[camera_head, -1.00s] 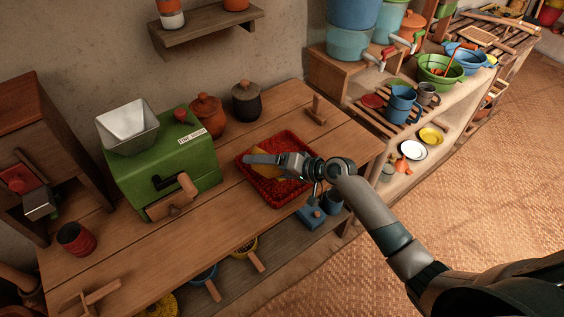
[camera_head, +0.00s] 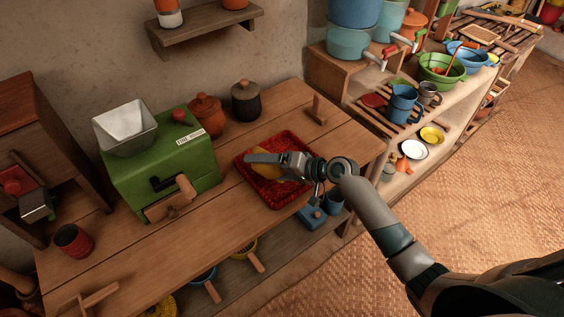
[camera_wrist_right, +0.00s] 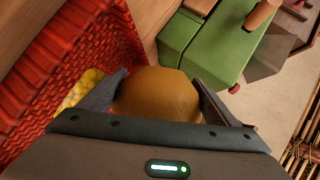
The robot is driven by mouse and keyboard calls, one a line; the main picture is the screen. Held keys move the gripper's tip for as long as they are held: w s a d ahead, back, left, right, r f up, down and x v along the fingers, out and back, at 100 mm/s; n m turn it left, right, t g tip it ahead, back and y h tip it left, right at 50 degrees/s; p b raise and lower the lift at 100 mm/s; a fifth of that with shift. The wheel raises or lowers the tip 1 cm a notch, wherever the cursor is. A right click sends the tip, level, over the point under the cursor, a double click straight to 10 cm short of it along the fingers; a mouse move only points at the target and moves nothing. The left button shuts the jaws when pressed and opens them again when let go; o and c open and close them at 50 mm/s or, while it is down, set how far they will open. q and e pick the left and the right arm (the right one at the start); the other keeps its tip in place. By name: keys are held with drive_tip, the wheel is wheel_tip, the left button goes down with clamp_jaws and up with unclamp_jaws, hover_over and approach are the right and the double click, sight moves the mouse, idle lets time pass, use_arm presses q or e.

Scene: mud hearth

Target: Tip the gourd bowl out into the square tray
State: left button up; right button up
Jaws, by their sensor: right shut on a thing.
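The red woven square tray (camera_head: 262,191) lies on the wooden table, right of the green mill; its wall fills the left of the right wrist view (camera_wrist_right: 70,50). My right gripper (camera_head: 262,159) is over the tray. Its fingers are shut on the tan gourd bowl (camera_wrist_right: 157,95), whose rounded outer side faces the wrist camera. The bowl looks tilted; its inside is hidden. Yellow lumps (camera_wrist_right: 82,86) show beside the left finger, against the tray; I cannot tell whether they touch the bowl. My left gripper is out of view.
The green mill (camera_head: 165,160) with a metal hopper (camera_head: 125,128) stands left of the tray. Two lidded pots (camera_head: 246,102) stand behind. A red cup (camera_head: 74,241) is at the table's left. The table front between cup and tray is mostly clear.

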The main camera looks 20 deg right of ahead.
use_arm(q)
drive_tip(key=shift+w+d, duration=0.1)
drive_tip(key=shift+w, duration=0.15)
use_arm(e)
drive_tip(key=shift+w+d, duration=0.15)
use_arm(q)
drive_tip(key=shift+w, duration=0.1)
use_arm(e)
drive_tip(key=shift+r, duration=0.1)
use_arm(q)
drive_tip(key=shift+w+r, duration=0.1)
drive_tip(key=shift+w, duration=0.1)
use_arm(e)
drive_tip(key=shift+m, duration=0.3)
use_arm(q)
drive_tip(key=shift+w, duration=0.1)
use_arm(e)
drive_tip(key=shift+r, duration=0.1)
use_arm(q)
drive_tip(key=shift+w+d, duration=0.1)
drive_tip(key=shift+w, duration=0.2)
use_arm(e)
drive_tip(key=shift+w+d+y, duration=0.1)
drive_tip(key=shift+d+y, duration=0.05)
drive_tip(key=shift+y, duration=0.25)
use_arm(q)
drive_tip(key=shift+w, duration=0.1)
use_arm(e)
drive_tip(key=shift+r, duration=0.2)
